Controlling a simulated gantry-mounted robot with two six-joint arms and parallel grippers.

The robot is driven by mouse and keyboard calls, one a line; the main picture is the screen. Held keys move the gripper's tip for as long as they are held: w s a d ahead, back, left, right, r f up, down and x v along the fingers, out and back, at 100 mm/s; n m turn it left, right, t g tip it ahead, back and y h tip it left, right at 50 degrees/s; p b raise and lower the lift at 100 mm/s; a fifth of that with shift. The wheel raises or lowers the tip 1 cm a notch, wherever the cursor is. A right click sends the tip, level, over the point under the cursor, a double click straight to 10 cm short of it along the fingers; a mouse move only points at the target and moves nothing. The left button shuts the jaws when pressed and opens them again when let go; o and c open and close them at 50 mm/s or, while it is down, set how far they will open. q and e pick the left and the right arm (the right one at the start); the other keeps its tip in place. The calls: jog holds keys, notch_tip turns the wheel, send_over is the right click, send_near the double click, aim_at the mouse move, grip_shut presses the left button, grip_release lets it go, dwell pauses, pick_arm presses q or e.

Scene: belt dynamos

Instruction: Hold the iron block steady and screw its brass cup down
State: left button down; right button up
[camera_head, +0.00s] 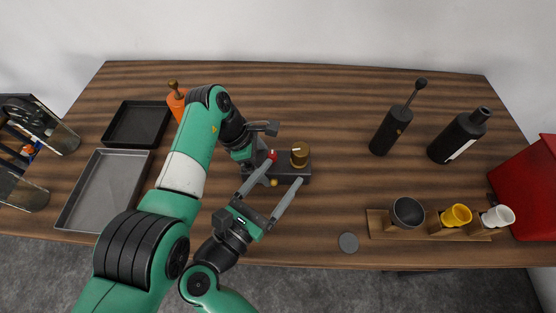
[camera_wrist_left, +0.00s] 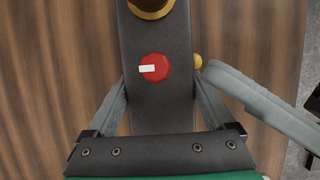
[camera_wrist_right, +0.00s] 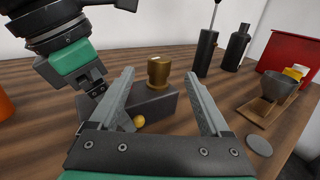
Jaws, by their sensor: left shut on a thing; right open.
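The iron block (camera_head: 293,174) is a dark bar on the wooden table, with a red knob (camera_head: 272,155) with a white mark on top and a small brass ball (camera_head: 274,183) at its side. The brass cup (camera_head: 299,155) stands upright on its right end; it also shows in the right wrist view (camera_wrist_right: 159,72). I cannot tell how far it is screwed down. My left gripper (camera_head: 267,151) is shut across the block at the red knob's end, a finger on each side in the left wrist view (camera_wrist_left: 160,88). My right gripper (camera_head: 285,172) is open and empty, in front of the block and cup.
An orange bottle (camera_head: 176,104), a black tray (camera_head: 119,143) and a grey tray (camera_head: 72,215) are left. Two dark bottles (camera_head: 391,130) (camera_head: 458,138) stand right. A wooden rack (camera_head: 381,232) with cups and a grey disc (camera_head: 348,242) are front right. The table's right-centre is clear.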

pick_arm(q)
grip_release()
jog(key=v, duration=1.2)
